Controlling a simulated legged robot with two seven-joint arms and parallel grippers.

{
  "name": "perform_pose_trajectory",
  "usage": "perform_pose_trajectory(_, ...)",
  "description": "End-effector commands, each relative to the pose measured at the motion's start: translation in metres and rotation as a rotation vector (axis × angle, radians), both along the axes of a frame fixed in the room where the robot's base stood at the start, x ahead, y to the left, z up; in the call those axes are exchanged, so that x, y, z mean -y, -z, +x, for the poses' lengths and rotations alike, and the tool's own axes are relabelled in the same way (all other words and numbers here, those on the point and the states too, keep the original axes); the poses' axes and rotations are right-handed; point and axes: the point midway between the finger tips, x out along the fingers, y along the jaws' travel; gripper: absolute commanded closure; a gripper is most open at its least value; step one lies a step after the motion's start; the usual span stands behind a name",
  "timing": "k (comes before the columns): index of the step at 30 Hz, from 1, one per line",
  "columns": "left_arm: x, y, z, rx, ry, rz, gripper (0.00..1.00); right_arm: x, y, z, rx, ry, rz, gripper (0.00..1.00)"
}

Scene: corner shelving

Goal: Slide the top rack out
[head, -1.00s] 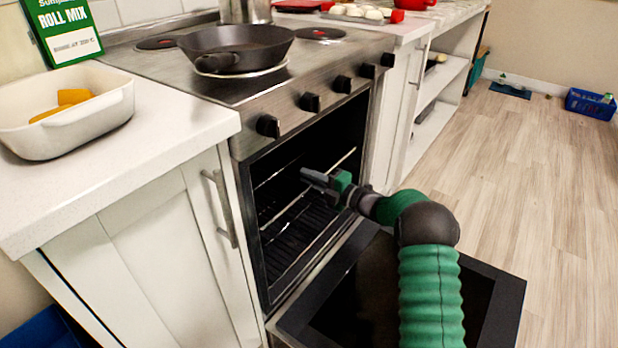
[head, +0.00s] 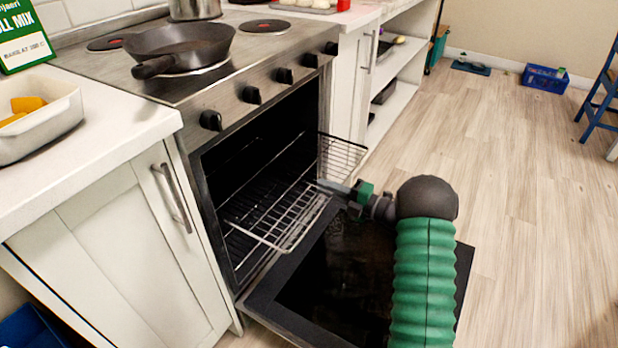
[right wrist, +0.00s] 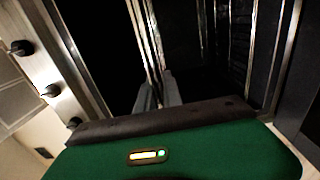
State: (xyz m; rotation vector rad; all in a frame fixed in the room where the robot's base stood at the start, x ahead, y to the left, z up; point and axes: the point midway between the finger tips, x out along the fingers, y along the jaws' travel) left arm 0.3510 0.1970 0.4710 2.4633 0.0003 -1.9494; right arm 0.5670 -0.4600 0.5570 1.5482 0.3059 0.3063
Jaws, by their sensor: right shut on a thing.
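The top rack (head: 283,216), a wire grid, extends partly out of the open oven (head: 262,140), over the lowered oven door (head: 335,265). My right gripper (head: 326,186) is at the rack's outer edge and shut on it. In the right wrist view the two fingers (right wrist: 158,94) close around metal rods of the rack (right wrist: 150,45). The exact contact is dark and small. The rack's inner part is in shadow inside the oven. My left gripper is not in view.
A black pan (head: 180,45) sits on the stove top above a row of knobs. A white counter (head: 100,125) with a white dish (head: 40,120) stands at left. A blue crate (head: 544,79) lies far back.

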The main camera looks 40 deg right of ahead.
Motion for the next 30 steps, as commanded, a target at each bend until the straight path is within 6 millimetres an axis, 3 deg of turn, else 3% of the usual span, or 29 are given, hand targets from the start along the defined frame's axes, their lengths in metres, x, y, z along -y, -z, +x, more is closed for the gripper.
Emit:
perform_pose_trajectory(6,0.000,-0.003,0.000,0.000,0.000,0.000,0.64,0.005,0.005,-0.018,-0.009,-0.006,0.004,1.00)
perform_pose_trajectory(17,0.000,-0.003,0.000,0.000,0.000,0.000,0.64,0.006,0.006,-0.020,-0.010,-0.005,0.003,1.00)
perform_pose_trajectory(18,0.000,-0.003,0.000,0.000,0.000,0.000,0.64,0.006,0.006,-0.020,-0.010,-0.005,0.003,0.87)
perform_pose_trajectory(22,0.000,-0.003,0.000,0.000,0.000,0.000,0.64,0.006,0.005,-0.019,-0.007,-0.004,0.002,0.70)
perform_pose_trajectory(30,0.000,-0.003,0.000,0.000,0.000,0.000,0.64,0.007,0.001,-0.019,-0.003,-0.003,0.001,0.67)
